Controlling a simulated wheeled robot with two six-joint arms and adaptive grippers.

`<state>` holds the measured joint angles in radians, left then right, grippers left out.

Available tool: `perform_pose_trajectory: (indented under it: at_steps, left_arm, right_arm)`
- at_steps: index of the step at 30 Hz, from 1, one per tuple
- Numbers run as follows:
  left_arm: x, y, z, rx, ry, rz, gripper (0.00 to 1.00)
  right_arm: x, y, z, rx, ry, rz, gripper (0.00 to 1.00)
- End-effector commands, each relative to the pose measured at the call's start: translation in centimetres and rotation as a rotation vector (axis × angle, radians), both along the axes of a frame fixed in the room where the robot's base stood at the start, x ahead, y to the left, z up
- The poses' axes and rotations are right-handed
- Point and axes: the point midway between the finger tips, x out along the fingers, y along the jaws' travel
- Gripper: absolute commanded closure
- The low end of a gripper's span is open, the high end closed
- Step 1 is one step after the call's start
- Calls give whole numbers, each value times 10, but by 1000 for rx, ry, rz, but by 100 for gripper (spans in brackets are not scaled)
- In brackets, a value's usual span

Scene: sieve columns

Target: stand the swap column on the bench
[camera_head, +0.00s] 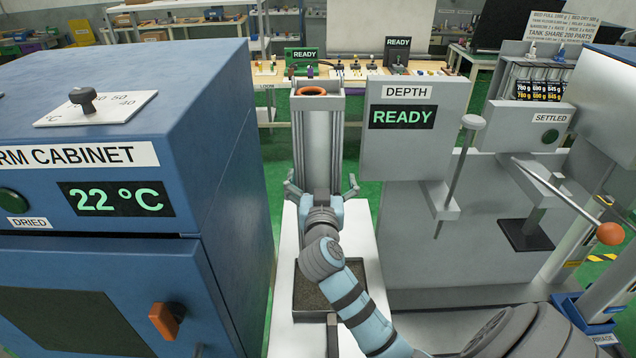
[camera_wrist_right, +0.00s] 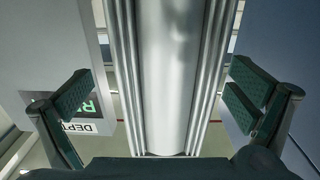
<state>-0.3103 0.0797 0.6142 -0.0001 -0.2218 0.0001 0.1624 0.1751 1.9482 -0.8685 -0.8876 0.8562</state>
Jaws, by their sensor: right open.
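A tall grey metal column (camera_head: 317,140) with an orange ring (camera_head: 311,91) at its top stands upright in the middle of the head view; I cannot tell for sure that it is the swap column. In the right wrist view a shiny cylinder (camera_wrist_right: 172,75) stands between ribbed rails. My right gripper (camera_head: 321,188) is open, with its fingers spread on either side of the column. In the wrist view both pads are apart from the metal. The white bench (camera_head: 287,240) runs below my right arm. The column's foot is hidden behind the gripper. My left gripper is out of view.
The blue warm cabinet (camera_head: 220,120) stands close on the left. The depth panel (camera_head: 408,155) and a grey station with an orange-knobbed lever (camera_head: 610,234) stand on the right. A dark-bottomed tray (camera_head: 302,290) sits on the bench under my arm. Green floor shows behind.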

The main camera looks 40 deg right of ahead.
Motion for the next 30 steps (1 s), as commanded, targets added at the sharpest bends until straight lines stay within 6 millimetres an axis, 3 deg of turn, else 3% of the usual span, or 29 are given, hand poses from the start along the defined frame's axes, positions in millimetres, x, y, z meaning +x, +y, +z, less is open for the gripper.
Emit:
perform_pose_trajectory:
  at_steps: [12,18,30]
  left_arm:
    - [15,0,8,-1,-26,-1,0]
    - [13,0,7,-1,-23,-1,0]
    - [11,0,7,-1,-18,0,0]
  right_arm:
    - [49,-33,-5,-2,1,4,0]
    - [52,-34,-6,-1,1,7,0]
    - [51,-33,-6,0,1,6,62]
